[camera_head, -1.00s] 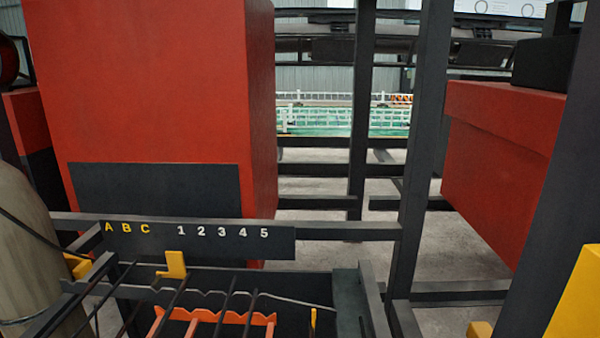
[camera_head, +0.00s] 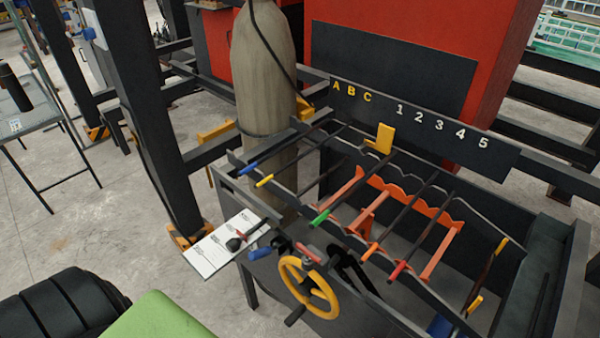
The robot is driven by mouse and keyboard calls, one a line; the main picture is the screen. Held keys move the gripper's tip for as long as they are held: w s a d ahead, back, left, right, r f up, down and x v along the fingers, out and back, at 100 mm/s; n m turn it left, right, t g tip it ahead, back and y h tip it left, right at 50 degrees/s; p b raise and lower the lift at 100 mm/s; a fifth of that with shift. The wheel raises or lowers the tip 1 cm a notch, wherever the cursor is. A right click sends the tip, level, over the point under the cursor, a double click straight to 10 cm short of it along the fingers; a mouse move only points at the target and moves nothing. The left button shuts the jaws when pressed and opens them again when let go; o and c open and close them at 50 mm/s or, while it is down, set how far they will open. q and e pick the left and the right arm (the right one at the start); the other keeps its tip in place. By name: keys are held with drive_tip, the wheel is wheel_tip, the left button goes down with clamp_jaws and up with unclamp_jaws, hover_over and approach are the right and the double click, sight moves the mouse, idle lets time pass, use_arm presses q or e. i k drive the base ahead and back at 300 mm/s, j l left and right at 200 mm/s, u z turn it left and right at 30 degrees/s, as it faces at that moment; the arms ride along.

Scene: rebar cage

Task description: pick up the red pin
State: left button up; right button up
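A dark rod with a red end (camera_head: 398,270) lies across the front rail of the rack at the centre right. A short red piece (camera_head: 308,254) also shows just above the yellow handwheel (camera_head: 308,286). I cannot tell from this view which of the two is the red pin. Neither of my grippers is in view.
Other rods with blue, yellow, green and orange ends lie across the rack (camera_head: 545,245), near the orange notched supports (camera_head: 435,215). A lettered board (camera_head: 430,125) stands behind. A grey cylinder (camera_head: 264,90) and a white sheet (camera_head: 215,250) are at its left.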

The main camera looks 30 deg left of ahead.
sight(309, 256)
drive_tip(key=j+u, duration=0.15)
drive_tip(key=u, duration=0.2)
drive_tip(key=k+j+u, duration=0.1)
drive_tip(key=u, duration=0.2)
